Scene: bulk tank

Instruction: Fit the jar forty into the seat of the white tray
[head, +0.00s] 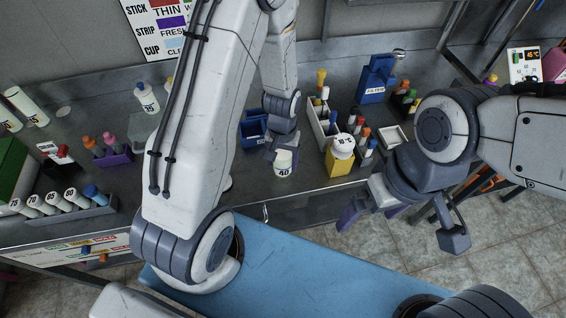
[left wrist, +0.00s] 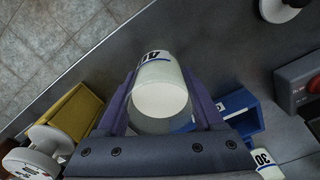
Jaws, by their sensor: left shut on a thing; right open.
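The jar forty (head: 283,166), white with a dark "40", is between the fingers of my left gripper (head: 281,150). In the left wrist view the jar (left wrist: 160,98) sits between the two purple fingers (left wrist: 160,88). In the head view it looks upright, over the front part of the bench; its height above the top is hard to tell. A small white tray (head: 392,138) with a grey inside lies on the bench to the right, beyond the yellow block. My right gripper (head: 400,222) is open and empty, in front of the bench at the right.
A yellow block (head: 340,164) carrying a white-capped jar stands right of the jar forty. A white rack (head: 318,125) of bottles is behind it. A blue bin (head: 253,128) is behind on the left. The bench front between the jar forty and the left racks looks fairly clear.

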